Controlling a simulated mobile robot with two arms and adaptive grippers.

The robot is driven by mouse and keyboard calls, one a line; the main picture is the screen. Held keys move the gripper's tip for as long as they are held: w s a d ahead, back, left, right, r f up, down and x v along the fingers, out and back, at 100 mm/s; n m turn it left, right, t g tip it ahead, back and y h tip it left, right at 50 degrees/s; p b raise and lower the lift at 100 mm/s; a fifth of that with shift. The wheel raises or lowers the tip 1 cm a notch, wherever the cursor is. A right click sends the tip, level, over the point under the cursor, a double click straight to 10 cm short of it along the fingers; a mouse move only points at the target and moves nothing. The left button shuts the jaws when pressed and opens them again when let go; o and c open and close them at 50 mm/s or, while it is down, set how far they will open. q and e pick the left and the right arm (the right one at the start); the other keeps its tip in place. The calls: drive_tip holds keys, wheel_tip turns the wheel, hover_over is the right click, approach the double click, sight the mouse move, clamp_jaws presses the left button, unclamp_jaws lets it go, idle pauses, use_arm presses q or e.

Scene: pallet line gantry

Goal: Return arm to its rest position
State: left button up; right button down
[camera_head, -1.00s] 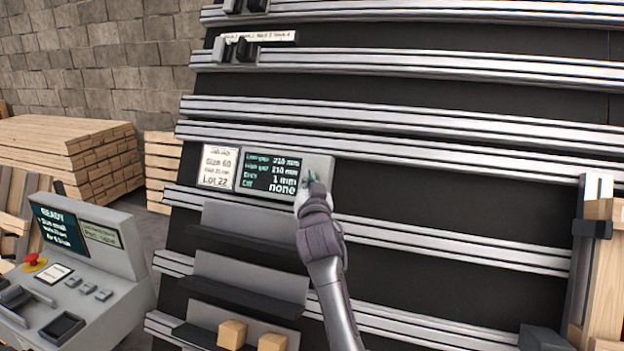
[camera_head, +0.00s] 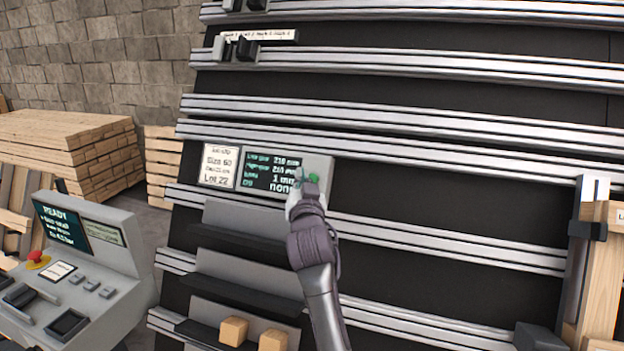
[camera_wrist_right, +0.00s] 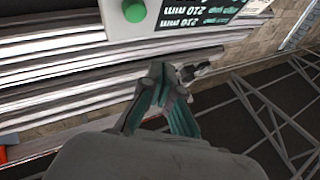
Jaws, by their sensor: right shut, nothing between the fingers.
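My right gripper (camera_head: 304,184) is in front of the lower right part of the grey display box (camera_head: 326,165) on the rack. It is shut and empty. In the right wrist view the right gripper's fingers (camera_wrist_right: 158,90) are together, below the box and its green button (camera_wrist_right: 134,11). The fingers look apart from the button. In the head view the green button (camera_head: 314,178) shows just beside the fingertips. The box's screen shows several lines of text, the last reading "none". My left gripper is not in view.
A console (camera_head: 85,270) with a "READY" screen and a red button (camera_head: 37,259) stands at the lower left. Shelves with wooden blocks (camera_head: 233,331) lie below the box. Metal rails (camera_head: 420,109) cross the dark rack. A wooden frame (camera_head: 600,270) stands at the right.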

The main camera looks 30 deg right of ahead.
idle(0.4)
drive_tip(key=s+a+f+n+g+y, duration=0.25)
drive_tip(key=s+f, duration=0.45)
drive_tip(key=f, duration=0.5)
drive_tip(key=s+a+f+n+g+y, duration=0.1)
drive_tip(key=s+f+g, duration=0.3)
drive_tip(key=s+f, duration=0.5)
drive_tip(key=s+a+f+n+g+y, duration=0.25)
drive_tip(key=s+f, duration=0.35)
drive_tip(key=s, duration=0.3)
drive_tip(key=s+a+f+n+g+y, duration=0.1)
drive_tip(key=s+a+f+g, duration=0.2)
drive_tip(key=s+f, duration=0.35)
drive_tip(key=s+a+f+n+g+y, duration=0.1)
drive_tip(key=s+a+f+n+g, duration=0.2)
drive_tip(key=s, duration=0.8)
wheel_tip(320, 180, down, 25)
drive_tip(key=g, duration=0.1)
drive_tip(key=s+d+f+g, duration=0.1)
drive_tip(key=s+d+f, duration=0.1)
drive_tip(key=s+f, duration=1.5)
drive_tip(key=shift+s+d+f+g+b, duration=0.3)
drive_tip(key=shift+d+f+b, duration=0.15)
drive_tip(key=shift+f, duration=0.15)
